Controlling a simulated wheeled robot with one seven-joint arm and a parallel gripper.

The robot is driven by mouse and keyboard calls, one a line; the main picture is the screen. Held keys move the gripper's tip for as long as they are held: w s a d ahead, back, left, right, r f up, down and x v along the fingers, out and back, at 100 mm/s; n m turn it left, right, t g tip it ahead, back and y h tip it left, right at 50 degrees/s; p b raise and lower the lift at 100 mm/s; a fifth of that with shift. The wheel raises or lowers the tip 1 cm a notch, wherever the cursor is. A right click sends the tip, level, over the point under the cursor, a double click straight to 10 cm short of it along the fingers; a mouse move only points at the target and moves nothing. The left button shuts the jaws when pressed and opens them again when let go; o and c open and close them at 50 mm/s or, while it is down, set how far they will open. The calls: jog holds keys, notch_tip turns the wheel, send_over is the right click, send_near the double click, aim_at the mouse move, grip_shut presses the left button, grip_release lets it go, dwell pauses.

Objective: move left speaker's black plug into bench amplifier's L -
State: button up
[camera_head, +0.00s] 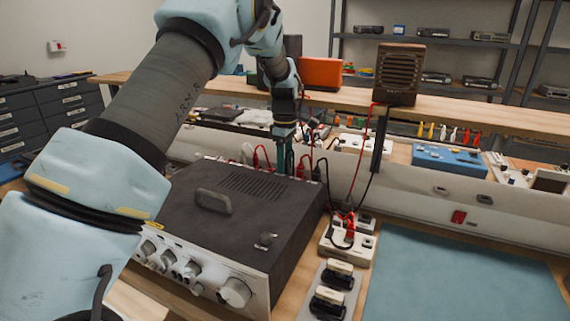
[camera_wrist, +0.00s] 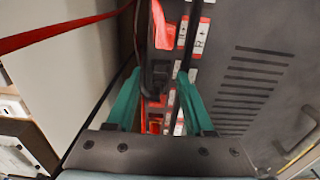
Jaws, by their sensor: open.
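The bench amplifier (camera_head: 240,215) has a dark vented top and a silver front with knobs. My gripper (camera_head: 284,158) points down just behind its rear edge, among red and black plugs and cables. In the wrist view, the teal fingers of my gripper (camera_wrist: 159,78) are apart. A black plug (camera_wrist: 156,78) with a dark cable shows between and just beyond the fingertips; I cannot tell whether they touch it. A red plug (camera_wrist: 163,28) and white terminal labels (camera_wrist: 201,32) run along the amplifier's rear edge. The L - socket cannot be made out.
A brown speaker (camera_head: 399,75) stands on the raised shelf, with an orange case (camera_head: 321,73) to its left. A blue-green mat (camera_head: 465,275) lies clear at right. A red cable (camera_wrist: 60,34) crosses the wrist view's upper left.

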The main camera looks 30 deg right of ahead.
notch_tip(320, 180, up, 16)
jog(key=p, duration=0.2)
dwell(1.1)
jog(key=shift+f, duration=0.15)
jog(key=w+a+f+m, duration=0.1)
jog(key=a+f+m, duration=0.2)
jog(key=a, duration=1.8)
jog(key=s+a+f+m, duration=0.2)
jog(key=s+a+m, duration=0.1)
jog(key=s+a, duration=0.5)
jog(key=s+a+f+m+t, duration=0.1)
jog(key=s+a+f+m, duration=0.2)
jog(key=s+a, duration=0.5)
jog(key=a, duration=0.4)
jog(key=shift+s+a+f+t, duration=0.15)
jog(key=shift+a+f+t, duration=0.1)
jog(key=shift+f+t, duration=0.05)
